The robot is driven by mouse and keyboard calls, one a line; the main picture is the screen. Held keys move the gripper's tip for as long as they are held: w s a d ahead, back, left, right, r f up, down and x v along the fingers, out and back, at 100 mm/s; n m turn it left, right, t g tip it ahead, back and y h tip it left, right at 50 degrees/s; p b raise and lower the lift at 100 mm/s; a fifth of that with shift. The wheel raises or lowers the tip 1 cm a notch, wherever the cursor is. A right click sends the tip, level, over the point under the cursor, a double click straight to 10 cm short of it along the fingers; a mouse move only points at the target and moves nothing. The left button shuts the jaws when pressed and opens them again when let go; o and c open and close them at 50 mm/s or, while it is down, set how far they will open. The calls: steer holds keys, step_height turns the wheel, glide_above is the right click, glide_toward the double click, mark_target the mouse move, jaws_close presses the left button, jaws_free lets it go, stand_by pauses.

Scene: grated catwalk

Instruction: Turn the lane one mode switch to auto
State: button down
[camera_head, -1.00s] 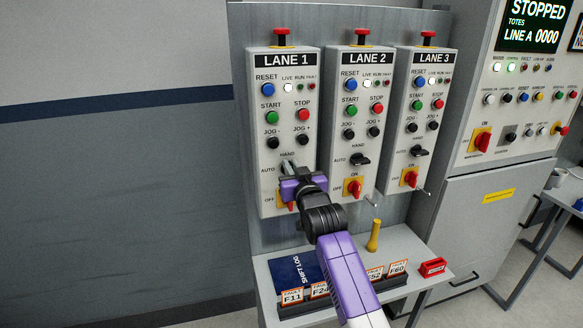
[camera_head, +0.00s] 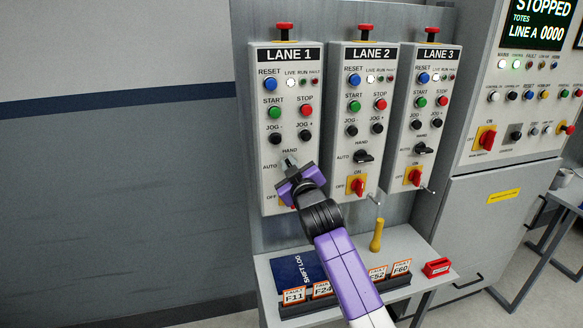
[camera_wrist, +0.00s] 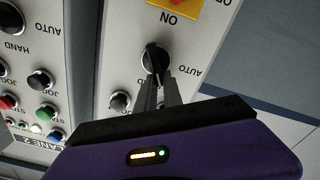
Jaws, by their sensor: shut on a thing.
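The lane one panel (camera_head: 265,110) stands at the left of three matching panels. Its mode switch is a round black knob (camera_wrist: 153,57), seen upside down in the wrist view, with the AUTO label beside it. The fingers and purple palm hide most of the switch in the head view. The handle's exact angle is hard to tell.
Just below is lane one's yellow-and-red ON/OFF switch (camera_wrist: 185,8), partly covered by my gripper in the head view. The black jog buttons (camera_head: 275,138) sit above. The lane two panel (camera_head: 355,125) is close on the right. A shelf (camera_head: 400,300) below holds fault cards and a yellow-handled tool (camera_head: 377,235).

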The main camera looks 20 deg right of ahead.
steer(key=n, duration=0.4)
steer(key=a+f+n+p, duration=0.1)
steer(key=n, duration=0.3)
steer(key=f+n, duration=0.1)
steer(key=n, duration=0.3)
steer(key=shift+a+f, duration=0.1)
steer(key=shift+a, duration=0.05)
steer(key=shift+f, duration=0.1)
stand_by(0.4)
steer(key=c, duration=1.5)
jaws_free()
steer(key=shift+s, duration=3.9)
